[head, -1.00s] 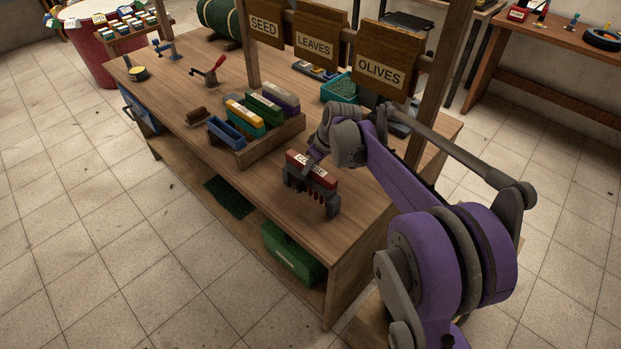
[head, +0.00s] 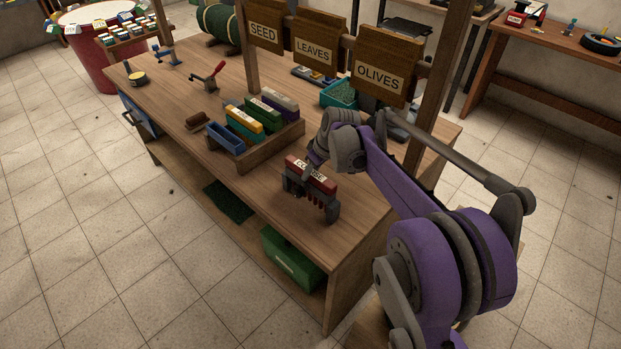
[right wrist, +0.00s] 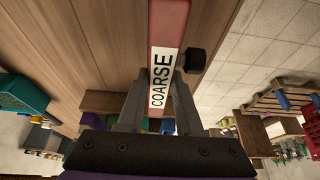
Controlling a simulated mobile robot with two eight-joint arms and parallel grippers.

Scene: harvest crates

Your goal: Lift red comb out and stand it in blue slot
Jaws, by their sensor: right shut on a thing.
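The red comb (head: 310,174) has a white label and dark teeth pointing down. My right gripper (head: 308,178) is shut on it and holds it over the front right part of the workbench. In the right wrist view the comb (right wrist: 168,30) shows its label "COARSE" between the two fingers (right wrist: 160,100). The blue slot (head: 225,138) is an open, empty-looking blue holder at the left front end of the wooden rack (head: 262,150). The gap between teeth and bench is hard to judge. My left gripper is not in view.
Yellow-topped, green and purple-grey combs (head: 262,112) stand in the rack beside the blue slot. A brown brush (head: 199,121) lies left of the rack. A teal bin (head: 339,94) and hanging signs (head: 380,77) are behind. Bench left of the brush is mostly clear.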

